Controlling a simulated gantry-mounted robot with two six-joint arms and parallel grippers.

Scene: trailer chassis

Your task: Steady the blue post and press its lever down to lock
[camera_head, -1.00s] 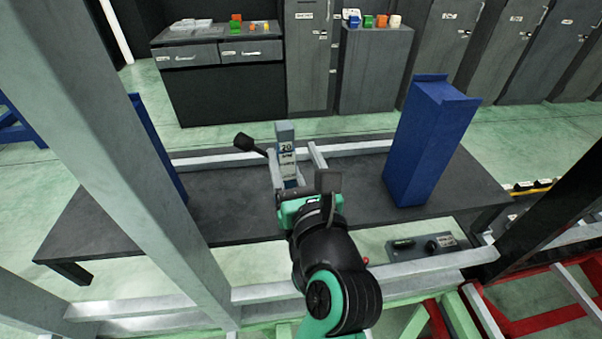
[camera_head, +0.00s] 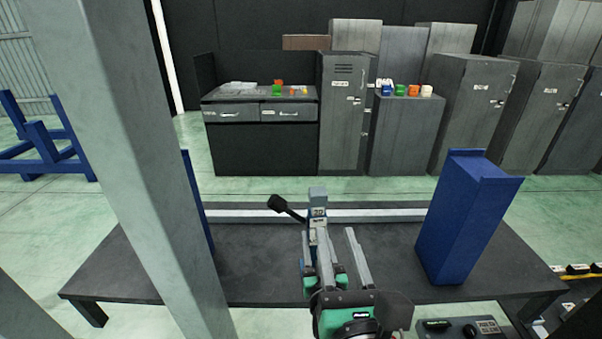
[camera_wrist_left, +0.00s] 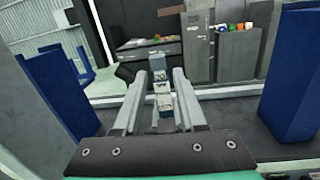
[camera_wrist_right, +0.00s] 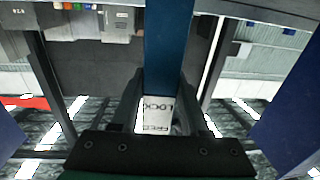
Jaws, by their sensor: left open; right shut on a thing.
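The blue post (camera_head: 318,212) stands upright near the middle of the head view, with a grey labelled top. Its lever (camera_head: 278,203) has a black knob and slants up to the left. My left gripper (camera_head: 338,240) is open. Its fingers point at the post, which shows between them in the left wrist view (camera_wrist_left: 163,88); I cannot tell if they touch it. In the right wrist view, which looks upside down, my right gripper (camera_wrist_right: 163,92) is shut on the blue post (camera_wrist_right: 168,45) beside a FREE/LOCK label (camera_wrist_right: 155,115). In the head view my right gripper is largely hidden.
A large blue column (camera_head: 462,225) stands right of the post on the dark table (camera_head: 260,262). A pale upright beam (camera_head: 125,150) blocks part of the left side. A grey rail (camera_head: 255,215) runs behind the post. Cabinets (camera_head: 345,115) stand farther back.

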